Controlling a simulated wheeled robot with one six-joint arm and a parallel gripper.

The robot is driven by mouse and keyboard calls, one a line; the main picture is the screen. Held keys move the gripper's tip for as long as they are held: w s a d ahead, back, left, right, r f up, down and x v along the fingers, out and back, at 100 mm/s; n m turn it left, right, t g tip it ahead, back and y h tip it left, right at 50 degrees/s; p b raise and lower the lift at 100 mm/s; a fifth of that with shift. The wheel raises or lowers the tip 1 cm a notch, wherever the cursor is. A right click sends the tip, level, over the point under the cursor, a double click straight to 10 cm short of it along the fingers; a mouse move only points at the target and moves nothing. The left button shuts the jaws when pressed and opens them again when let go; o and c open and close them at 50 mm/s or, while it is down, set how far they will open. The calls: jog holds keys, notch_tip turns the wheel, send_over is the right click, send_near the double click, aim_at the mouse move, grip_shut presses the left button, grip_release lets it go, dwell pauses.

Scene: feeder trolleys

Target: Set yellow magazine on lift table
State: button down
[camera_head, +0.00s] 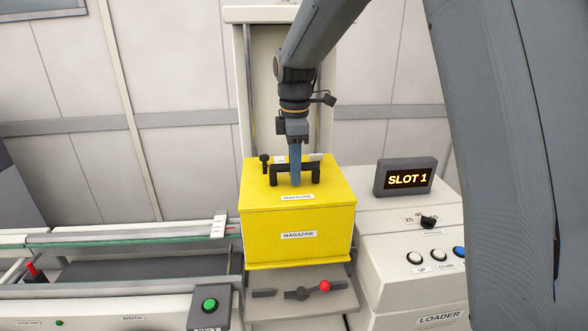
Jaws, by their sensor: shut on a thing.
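The yellow magazine (298,237) is a yellow box labelled MAGAZINE with a black handle on its top. My gripper (295,178) reaches down from above and is shut on the handle (309,171). The magazine is upright, in front of the pale lift column (243,80). The lift table (300,300) shows as a grey plate below the front of the magazine, with a dark clamp lever and a red knob (324,286). Most of the plate is hidden by the magazine, and I cannot tell whether the two touch.
A loader cabinet (395,290) stands close on the right, with a SLOT 1 display (405,177), a dial and UP and DOWN buttons. A conveyor (120,260) with a green button (210,305) lies on the left. My arm fills the upper right.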

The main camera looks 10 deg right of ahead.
jog(key=shift+w+f+b, duration=0.1)
jog(key=shift+f+b, duration=1.5)
jog(key=shift+f, duration=0.6)
